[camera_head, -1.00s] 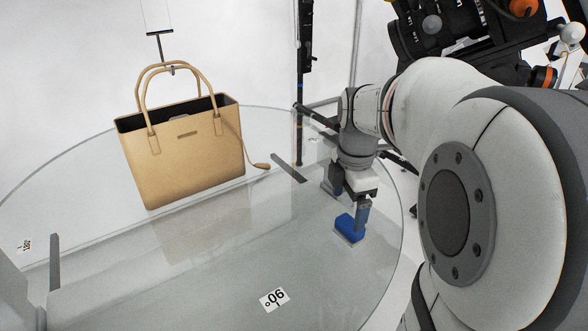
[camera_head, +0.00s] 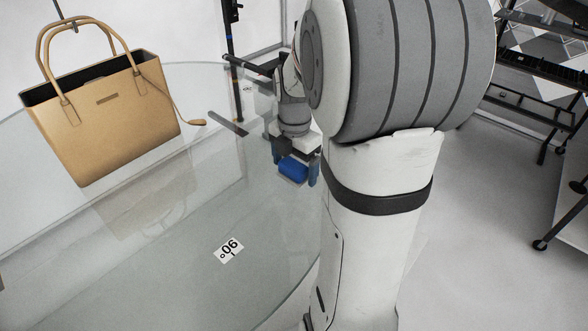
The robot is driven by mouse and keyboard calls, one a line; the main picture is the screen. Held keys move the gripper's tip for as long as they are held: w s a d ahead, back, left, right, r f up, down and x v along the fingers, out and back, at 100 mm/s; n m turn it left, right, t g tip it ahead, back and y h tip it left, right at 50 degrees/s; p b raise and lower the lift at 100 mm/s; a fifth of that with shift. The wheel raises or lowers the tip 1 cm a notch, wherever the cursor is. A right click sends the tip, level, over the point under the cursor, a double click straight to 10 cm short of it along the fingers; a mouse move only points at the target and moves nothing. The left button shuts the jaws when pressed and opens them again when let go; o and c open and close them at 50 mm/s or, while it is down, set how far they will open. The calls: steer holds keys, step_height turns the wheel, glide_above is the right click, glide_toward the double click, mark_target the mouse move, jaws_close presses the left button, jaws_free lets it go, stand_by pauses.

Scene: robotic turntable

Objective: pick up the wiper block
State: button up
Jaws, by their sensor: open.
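The blue wiper block (camera_head: 292,170) is near the edge of the round glass turntable (camera_head: 185,240), right of the bag. My gripper (camera_head: 295,171) is over it, with one finger at its left and one at its right. The jaws are open around the block. I cannot tell whether either finger touches it, and its underside is hard to make out. My arm comes in from the right and hides part of the turntable's edge.
A tan handbag (camera_head: 110,120) hangs by its handles over the glass at the left. A "90°" label (camera_head: 229,250) lies on the clear front glass. A dark stand pole (camera_head: 228,35) rises behind. A black wheeled rack (camera_head: 540,85) stands at the right.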

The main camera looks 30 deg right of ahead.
mark_target(298, 164)
steer(key=shift+c, duration=0.6)
steer(key=c, duration=1)
steer(key=shift+r, duration=0.1)
steer(key=shift+r, duration=0.55)
steer(key=shift+s+d+r, duration=0.1)
steer(key=shift+s+r, duration=0.15)
steer(key=shift+r, duration=0.3)
steer(key=shift+s+d+r, duration=0.1)
steer(key=shift+s+r, duration=0.1)
steer(key=shift+r, duration=0.35)
steer(key=s+d, duration=0.2)
steer(key=s, duration=0.3)
steer(key=s+d+b, duration=0.1)
steer(key=s, duration=0.4)
steer(key=s+d, duration=0.2)
steer(key=s, duration=0.4)
steer(key=shift+d+b, duration=0.35)
